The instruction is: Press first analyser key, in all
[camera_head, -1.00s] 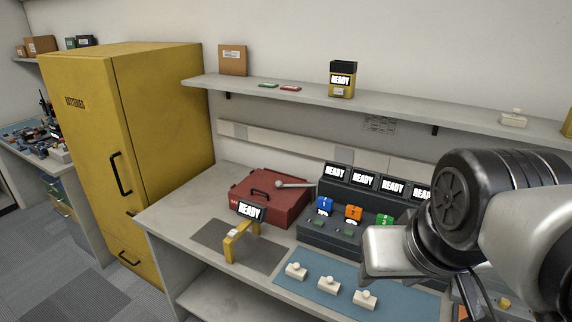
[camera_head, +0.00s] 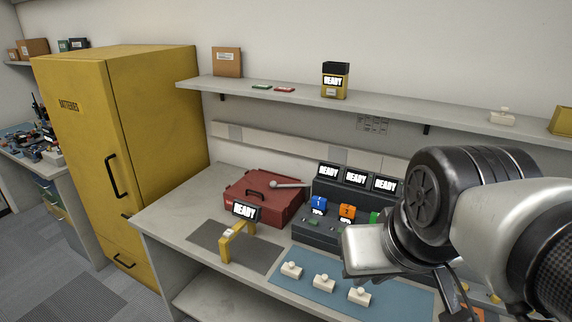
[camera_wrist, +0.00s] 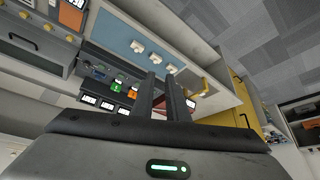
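A dark grey stepped bench unit (camera_head: 318,232), which I take to be the analyser, bears a row of screens (camera_head: 356,176) reading READY. Coloured numbered blocks stand on its step: blue 1 (camera_head: 318,204), orange 2 (camera_head: 347,212) and a partly hidden green one (camera_head: 375,217). Small green keys seem to lie in front, too small to read. My arm hides its right part. In the wrist view the orange block (camera_wrist: 117,91) and green block (camera_wrist: 119,82) show beyond my gripper (camera_wrist: 161,76). Its two fingers stand slightly apart with nothing between, away from the unit.
A blue mat (camera_head: 300,293) with several white single-button pieces lies in front. A yellow stand (camera_head: 226,250) with a READY screen and a red case (camera_head: 262,199) are left of the unit. A shelf (camera_head: 290,99) runs above; a yellow cabinet (camera_head: 150,150) stands left.

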